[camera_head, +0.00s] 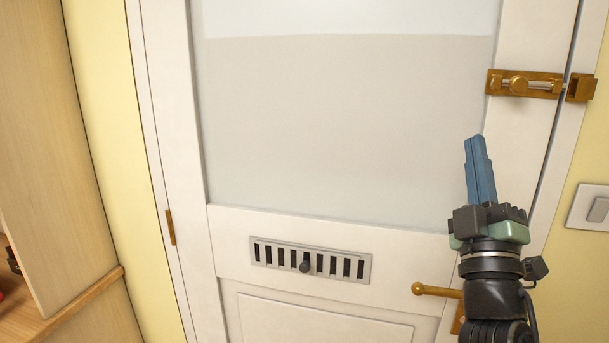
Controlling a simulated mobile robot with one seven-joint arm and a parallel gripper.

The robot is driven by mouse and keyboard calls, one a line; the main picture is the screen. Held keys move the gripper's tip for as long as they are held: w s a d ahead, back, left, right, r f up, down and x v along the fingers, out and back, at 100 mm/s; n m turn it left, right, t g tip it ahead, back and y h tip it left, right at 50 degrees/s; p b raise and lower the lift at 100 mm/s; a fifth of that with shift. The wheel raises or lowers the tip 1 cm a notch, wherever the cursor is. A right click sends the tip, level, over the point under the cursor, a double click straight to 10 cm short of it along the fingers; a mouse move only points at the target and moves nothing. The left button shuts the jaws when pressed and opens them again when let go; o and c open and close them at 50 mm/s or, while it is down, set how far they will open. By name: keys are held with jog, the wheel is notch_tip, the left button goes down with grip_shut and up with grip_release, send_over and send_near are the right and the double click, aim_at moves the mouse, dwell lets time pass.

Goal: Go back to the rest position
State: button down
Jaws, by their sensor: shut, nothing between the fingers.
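My gripper (476,140) points upward at the right of the head view, in front of the right side of a white door (230,235). Its two blue fingers are closed together with nothing between them. The wrist and part of my arm show below it, at the lower right. The arm partly hides the area around the brass door handle (432,290). No sink shows in this view.
A brass bolt (525,84) sits at the door's upper right, and a light switch (597,208) is on the yellow wall. A vent grille (311,262) is on the door below its pale panel. Wooden furniture (50,150) stands at the left.

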jog(key=s+a+r+m+h+p, duration=0.1)
jog(key=s+a+r+m, duration=0.25)
jog(key=a+r, duration=0.35)
jog(key=s+a+r+m+h+p, duration=0.1)
jog(key=s+a+r+m+p, duration=0.15)
jog(key=a+r+m, duration=0.35)
jog(key=s+a+r+t+y+p, duration=0.1)
jog(key=s+a+r+y, duration=0.2)
jog(key=s+a+y, duration=0.1)
jog(key=s+a+r+n+y, duration=0.1)
jog(key=s+a+r+y, duration=0.3)
jog(key=a, duration=0.5)
jog(key=s, duration=0.2)
jog(key=shift+s+t+y+p, duration=0.4)
jog(key=shift+r, duration=0.1)
